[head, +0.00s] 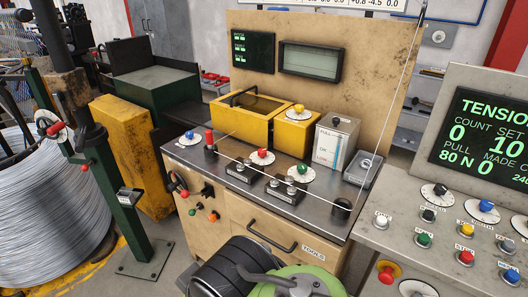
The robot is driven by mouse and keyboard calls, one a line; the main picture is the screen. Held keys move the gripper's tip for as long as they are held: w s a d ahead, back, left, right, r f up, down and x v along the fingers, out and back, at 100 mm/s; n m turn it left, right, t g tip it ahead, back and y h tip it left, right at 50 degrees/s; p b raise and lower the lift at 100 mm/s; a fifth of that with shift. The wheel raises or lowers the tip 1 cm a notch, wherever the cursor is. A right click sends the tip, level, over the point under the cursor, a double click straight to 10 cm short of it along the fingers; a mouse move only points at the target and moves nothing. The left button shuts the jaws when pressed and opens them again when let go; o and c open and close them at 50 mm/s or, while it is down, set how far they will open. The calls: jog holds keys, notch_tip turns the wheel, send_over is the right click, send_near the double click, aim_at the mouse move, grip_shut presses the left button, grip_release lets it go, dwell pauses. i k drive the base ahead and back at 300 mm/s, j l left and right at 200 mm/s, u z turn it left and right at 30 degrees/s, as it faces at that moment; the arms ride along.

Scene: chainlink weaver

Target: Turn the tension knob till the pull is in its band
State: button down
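The screen (490,135) at the right reads TENSION, with COUNT 0, SET 10, PULL 80 N and MADE 0; its last line is cut off. A white pull gauge (337,140) with a blue bar stands at the bench's back right; its wording is partly too small to read. Several knobs on white dials show: red (262,154), green (302,170), yellow (299,108) and blue (190,135) on the bench, and a red one (55,128) on the post at left. I cannot tell which is the tension knob. My gripper's fingers are not visible.
A thin wire runs across the bench (225,188) to a black roller (341,208), then up right. A wire coil (40,190) stands left. The console (392,233) at right carries several knobs and buttons. Dark and green rounded parts, probably mine, fill the bottom centre.

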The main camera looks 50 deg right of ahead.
aim_at(262, 153)
jog(key=z, duration=1.65)
